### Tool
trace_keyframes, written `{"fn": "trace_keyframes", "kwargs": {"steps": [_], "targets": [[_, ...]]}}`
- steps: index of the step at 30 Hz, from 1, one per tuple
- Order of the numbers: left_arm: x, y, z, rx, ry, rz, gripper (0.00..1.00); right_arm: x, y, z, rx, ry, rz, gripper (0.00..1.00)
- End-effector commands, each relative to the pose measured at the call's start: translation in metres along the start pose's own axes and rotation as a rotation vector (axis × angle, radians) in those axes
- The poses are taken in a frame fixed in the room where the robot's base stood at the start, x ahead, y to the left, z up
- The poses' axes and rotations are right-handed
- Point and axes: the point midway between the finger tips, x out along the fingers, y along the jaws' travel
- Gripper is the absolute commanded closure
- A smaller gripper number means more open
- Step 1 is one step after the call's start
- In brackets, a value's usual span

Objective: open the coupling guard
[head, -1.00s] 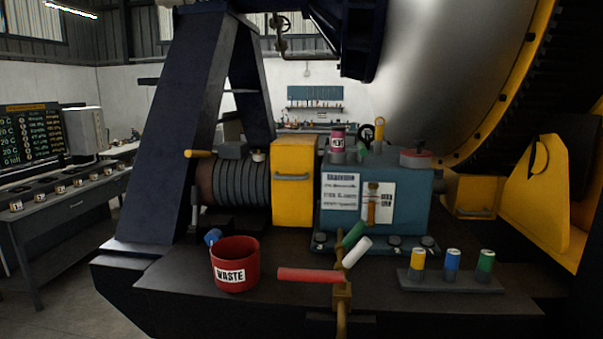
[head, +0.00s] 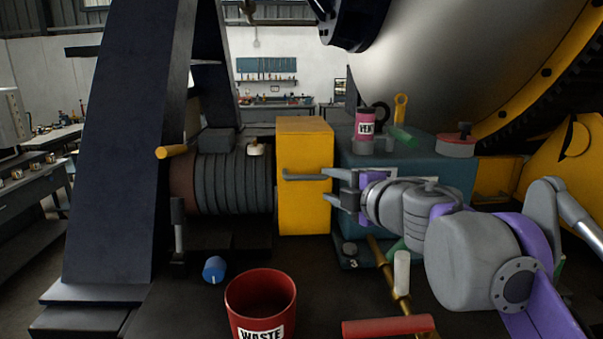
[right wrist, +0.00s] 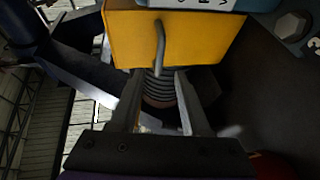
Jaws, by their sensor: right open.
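The coupling guard (head: 305,215) is a yellow box between the ribbed motor and the teal gearbox, and it looks shut. Its grey bar handle (head: 300,177) crosses the upper front; the handle also shows in the right wrist view (right wrist: 160,45). My right gripper (head: 327,186) is open and empty, with its fingers pointing at the guard near the handle's right end. In the right wrist view, the handle's near end lies about between the fingertips (right wrist: 160,76); I cannot tell whether they touch it. My left gripper is not in view.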

Motion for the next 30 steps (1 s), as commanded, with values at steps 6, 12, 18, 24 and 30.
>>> {"fn": "trace_keyframes", "kwargs": {"steps": [6, 12, 18, 24, 30], "targets": [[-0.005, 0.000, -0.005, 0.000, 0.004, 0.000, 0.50, 0.038, 0.002, -0.001, 0.000, 0.002, 0.001, 0.53], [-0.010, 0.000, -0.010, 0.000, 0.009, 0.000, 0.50, 0.075, 0.002, -0.001, 0.001, 0.001, 0.002, 0.53], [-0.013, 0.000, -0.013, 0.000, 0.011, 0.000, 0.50, 0.096, 0.001, 0.000, 0.001, -0.002, 0.002, 0.53], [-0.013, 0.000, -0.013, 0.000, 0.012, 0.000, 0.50, 0.101, 0.000, 0.000, 0.002, -0.002, 0.001, 0.53], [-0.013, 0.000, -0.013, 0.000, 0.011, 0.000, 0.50, 0.101, 0.000, 0.000, 0.002, -0.002, 0.001, 0.60]]}}
